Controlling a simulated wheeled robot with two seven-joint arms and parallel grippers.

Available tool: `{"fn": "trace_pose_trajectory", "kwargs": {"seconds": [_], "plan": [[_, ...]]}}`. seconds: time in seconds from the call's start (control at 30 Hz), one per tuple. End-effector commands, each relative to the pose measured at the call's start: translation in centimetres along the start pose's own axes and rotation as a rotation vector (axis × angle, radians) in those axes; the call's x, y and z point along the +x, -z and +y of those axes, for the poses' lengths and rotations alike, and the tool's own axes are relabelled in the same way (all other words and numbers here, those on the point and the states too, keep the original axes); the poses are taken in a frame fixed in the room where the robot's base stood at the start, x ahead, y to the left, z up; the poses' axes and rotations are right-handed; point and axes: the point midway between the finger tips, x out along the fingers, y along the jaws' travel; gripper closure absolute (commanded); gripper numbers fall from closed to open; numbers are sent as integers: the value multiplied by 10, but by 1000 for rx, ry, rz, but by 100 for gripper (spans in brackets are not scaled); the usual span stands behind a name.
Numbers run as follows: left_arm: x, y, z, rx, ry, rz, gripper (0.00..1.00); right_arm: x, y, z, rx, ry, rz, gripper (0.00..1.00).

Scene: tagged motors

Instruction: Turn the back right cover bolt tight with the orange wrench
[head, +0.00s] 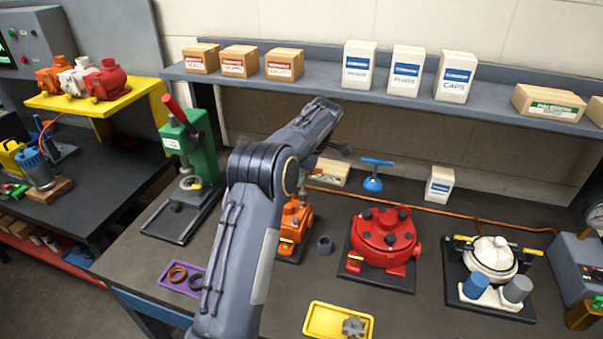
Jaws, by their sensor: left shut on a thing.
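The red motor (385,240), with its round cover and several dark bolts, stands on a black plate right of my left arm. The back right cover bolt (404,212) is in plain view, with no tool on it. My left gripper (338,148) is at the far end of the arm, above the bench, behind and left of the red motor. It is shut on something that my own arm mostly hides. I cannot make out the orange wrench. My right gripper is out of view.
A blue T-handled tool (373,178) is behind the red motor. An orange motor (293,228) is partly hidden by my arm. A white motor (490,258) stands right. A yellow tray (318,318) and purple tray (170,284) lie in front. A box-laden shelf (330,92) overhangs the back.

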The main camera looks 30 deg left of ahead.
Motion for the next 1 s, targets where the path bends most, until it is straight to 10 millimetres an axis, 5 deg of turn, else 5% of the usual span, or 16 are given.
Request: {"fn": "trace_pose_trajectory", "kwargs": {"seconds": [1.0], "plan": [[21, -7, 0, -18, 5, 0, 100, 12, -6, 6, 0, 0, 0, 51]]}}
